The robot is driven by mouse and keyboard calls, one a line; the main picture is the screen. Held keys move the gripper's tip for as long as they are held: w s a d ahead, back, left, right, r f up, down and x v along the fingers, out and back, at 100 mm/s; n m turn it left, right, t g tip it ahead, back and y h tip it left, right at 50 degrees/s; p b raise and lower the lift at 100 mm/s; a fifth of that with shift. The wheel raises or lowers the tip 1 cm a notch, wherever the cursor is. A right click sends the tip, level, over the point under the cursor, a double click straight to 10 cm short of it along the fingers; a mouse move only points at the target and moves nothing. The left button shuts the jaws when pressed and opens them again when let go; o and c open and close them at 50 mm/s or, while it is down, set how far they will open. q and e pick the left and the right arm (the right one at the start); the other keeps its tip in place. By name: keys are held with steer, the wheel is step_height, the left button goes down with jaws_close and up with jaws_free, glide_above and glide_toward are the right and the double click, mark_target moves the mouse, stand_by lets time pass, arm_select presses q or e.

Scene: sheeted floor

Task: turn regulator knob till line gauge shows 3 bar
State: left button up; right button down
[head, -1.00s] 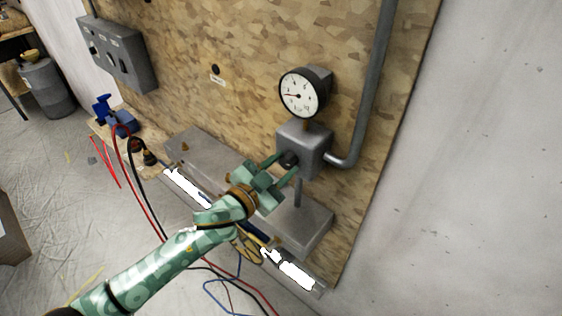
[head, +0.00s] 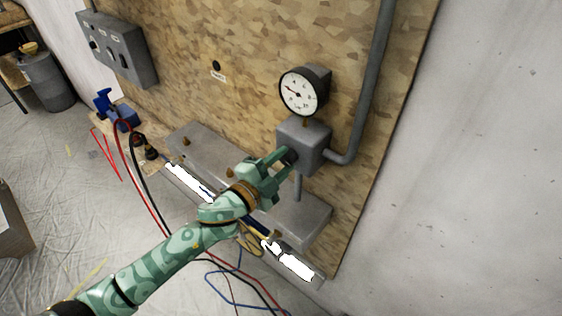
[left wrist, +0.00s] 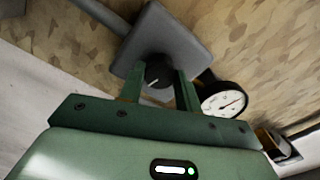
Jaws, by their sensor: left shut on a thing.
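The line gauge (head: 299,91) is a round white dial with a black rim and a red needle, mounted above a grey regulator block (head: 308,139). Its needle points left and slightly up; the numbers are too small to read surely. My left gripper (head: 284,160) is shut on the black regulator knob (left wrist: 158,74) at the block's front. In the left wrist view the knob sits between the two green fingers, with a white mark on its face. The gauge also shows there (left wrist: 223,102), to the right of the fingers. In the head view the fingers hide most of the knob.
A grey pipe (head: 366,85) rises from the block's right side along the wooden board (head: 205,35). A metal ledge (head: 310,219) lies below. A grey switch box (head: 125,55) hangs upper left.

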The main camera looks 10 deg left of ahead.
stand_by(0.5)
arm_select(q)
steer(key=o, duration=1)
steer(key=shift+c, duration=0.2)
steer(key=shift+s, duration=0.1)
steer(key=b+v, duration=0.2)
steer(key=v, duration=1.4)
steer(key=shift+a, duration=0.1)
